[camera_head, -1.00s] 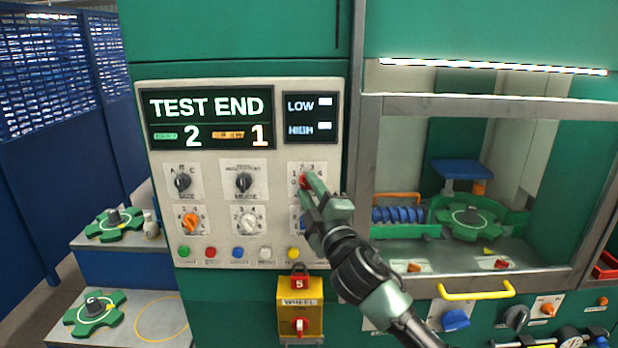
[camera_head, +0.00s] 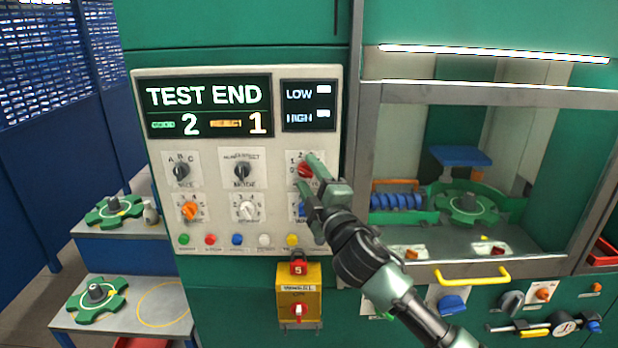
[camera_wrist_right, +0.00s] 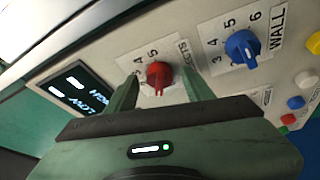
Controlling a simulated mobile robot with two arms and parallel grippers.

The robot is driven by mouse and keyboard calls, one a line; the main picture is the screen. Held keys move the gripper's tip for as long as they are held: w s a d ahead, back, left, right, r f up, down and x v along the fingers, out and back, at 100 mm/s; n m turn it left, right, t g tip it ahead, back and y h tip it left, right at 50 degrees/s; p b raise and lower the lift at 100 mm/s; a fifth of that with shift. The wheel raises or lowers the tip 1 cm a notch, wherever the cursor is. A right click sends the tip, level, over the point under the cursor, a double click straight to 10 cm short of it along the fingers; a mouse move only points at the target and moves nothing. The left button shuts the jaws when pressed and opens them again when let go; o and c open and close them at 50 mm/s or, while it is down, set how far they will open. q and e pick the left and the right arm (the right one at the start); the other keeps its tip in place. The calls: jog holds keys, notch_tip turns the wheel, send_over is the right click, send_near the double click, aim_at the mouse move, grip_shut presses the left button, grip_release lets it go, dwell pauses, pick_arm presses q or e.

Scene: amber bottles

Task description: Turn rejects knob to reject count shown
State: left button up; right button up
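The red rejects knob (camera_head: 305,170) is on the control panel's upper row, at the right. In the right wrist view the same knob (camera_wrist_right: 160,75) stands between the two spread fingers of my right gripper (camera_wrist_right: 160,92), with gaps on both sides. Its white mark points toward the gripper palm, the panel's left side; the number there is hidden. In the head view my right gripper (camera_head: 309,172) is at the knob and partly covers its dial. The display (camera_head: 209,107) reads TEST END, good 2, reject 1. My left gripper is not in view.
A blue WALL knob (camera_wrist_right: 242,47) sits just below the red one on the panel. Black size (camera_head: 181,170) and mode (camera_head: 242,171) knobs are to the left. Colored buttons line the bottom. A yellow box (camera_head: 299,290) protrudes below. A framed window chamber is at right.

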jog(key=shift+s, duration=0.1)
jog(key=shift+s+f+b, duration=0.15)
jog(key=shift+s+b, duration=0.15)
jog(key=b+v, duration=0.2)
jog(key=v, duration=0.5)
jog(key=shift+b, duration=0.4)
jog(key=shift+d, duration=0.1)
